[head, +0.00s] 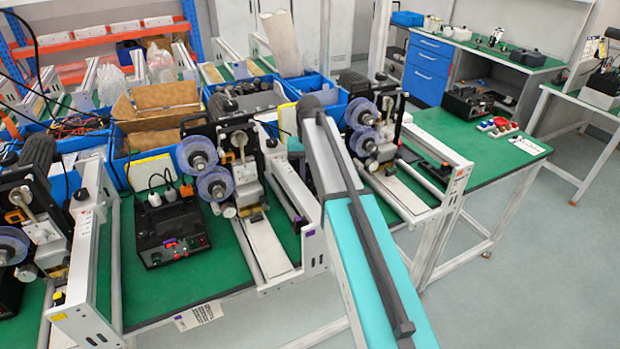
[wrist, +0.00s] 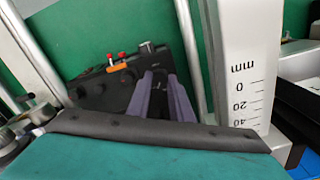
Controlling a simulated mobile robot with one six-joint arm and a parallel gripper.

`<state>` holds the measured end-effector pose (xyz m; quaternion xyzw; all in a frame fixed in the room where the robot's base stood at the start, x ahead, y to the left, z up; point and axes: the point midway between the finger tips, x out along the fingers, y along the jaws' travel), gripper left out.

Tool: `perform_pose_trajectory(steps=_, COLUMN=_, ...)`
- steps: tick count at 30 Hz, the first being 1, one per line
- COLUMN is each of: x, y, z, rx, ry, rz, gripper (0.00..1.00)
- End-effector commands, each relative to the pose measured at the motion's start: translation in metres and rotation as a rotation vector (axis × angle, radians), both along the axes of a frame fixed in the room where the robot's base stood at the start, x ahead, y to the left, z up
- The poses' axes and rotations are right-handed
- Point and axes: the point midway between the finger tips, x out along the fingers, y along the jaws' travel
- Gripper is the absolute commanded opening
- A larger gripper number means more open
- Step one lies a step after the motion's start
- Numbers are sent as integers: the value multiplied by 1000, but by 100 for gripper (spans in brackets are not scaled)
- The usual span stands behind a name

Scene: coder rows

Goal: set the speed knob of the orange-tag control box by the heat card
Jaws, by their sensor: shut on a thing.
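In the wrist view a black control box (wrist: 95,92) sits on the green top, with an orange tag (wrist: 118,67) and small red parts on its panel. The two purple fingers of my gripper (wrist: 160,76) reach onto this box and are closed on a small dark part that looks like the speed knob, mostly hidden between them. A short grey cylinder stands just beyond the fingertips. In the head view my own arm hides the gripper and this box. A printed card (head: 200,315) hangs at the front table edge. Its text is too small to read, so I cannot tell whether it is the heat card.
A white post with an mm scale (wrist: 241,70) stands close right of the fingers. In the head view another black control box (head: 172,240) sits at left between machines with reels (head: 215,184). White rails flank each station. The right bench end (head: 450,130) has free green surface.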

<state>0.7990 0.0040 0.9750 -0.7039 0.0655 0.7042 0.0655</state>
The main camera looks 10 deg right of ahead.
Motion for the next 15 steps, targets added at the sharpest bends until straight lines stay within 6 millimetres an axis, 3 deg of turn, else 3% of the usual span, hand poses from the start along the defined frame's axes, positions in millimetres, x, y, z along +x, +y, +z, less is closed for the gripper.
perform_pose_trajectory(steps=15, x=2, y=0, z=1, rx=1, ry=-5, rz=-396, gripper=0)
